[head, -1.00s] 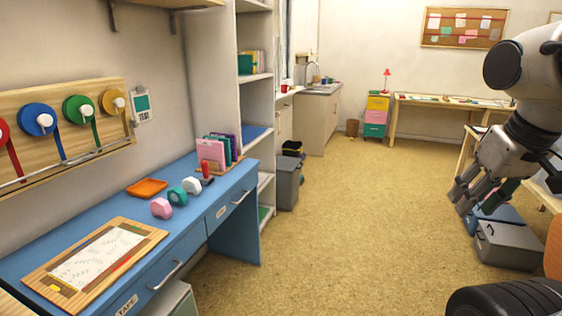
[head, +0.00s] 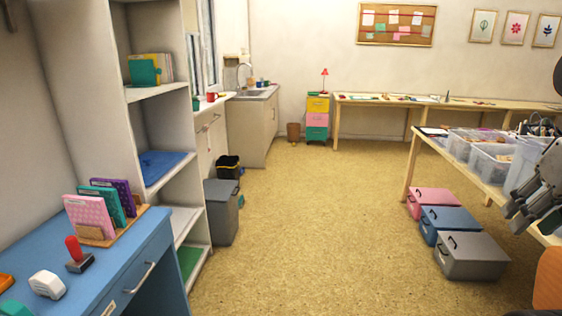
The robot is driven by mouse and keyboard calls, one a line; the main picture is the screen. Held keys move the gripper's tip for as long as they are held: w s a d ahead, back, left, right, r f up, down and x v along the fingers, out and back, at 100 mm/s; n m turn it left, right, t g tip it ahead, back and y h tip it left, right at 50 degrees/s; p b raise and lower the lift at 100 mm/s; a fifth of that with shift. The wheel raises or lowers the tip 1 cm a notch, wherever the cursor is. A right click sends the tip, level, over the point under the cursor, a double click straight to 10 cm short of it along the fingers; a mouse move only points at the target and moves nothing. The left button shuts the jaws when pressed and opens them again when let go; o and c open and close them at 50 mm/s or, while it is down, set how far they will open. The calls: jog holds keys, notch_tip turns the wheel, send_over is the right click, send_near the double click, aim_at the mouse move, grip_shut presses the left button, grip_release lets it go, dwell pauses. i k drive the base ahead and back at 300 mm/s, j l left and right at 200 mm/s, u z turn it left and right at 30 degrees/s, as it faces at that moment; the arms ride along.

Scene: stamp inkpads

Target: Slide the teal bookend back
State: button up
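The teal bookend (head: 142,72) stands on the upper shelf of the white shelf unit, in the left part of the head view. Several upright books (head: 161,67) in yellow and green tones stand behind and to the right of it. My gripper (head: 513,212) is at the right edge of the view, far across the room from the bookend. Its fingers point down and left, and no held thing shows between them. Their opening is too unclear to judge.
The white shelf unit (head: 115,126) rises beyond a blue desk (head: 122,262). A rack of notebooks (head: 125,233) and a red-handled stamp (head: 76,255) are on the desk. A grey bin (head: 222,212) stands by the shelves. Storage boxes (head: 473,256) lie at right. The middle floor is clear.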

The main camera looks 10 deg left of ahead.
aim_at(143, 73)
jog(key=i, duration=0.7)
jog(key=i+l+u, duration=0.15)
jog(key=i, duration=0.55)
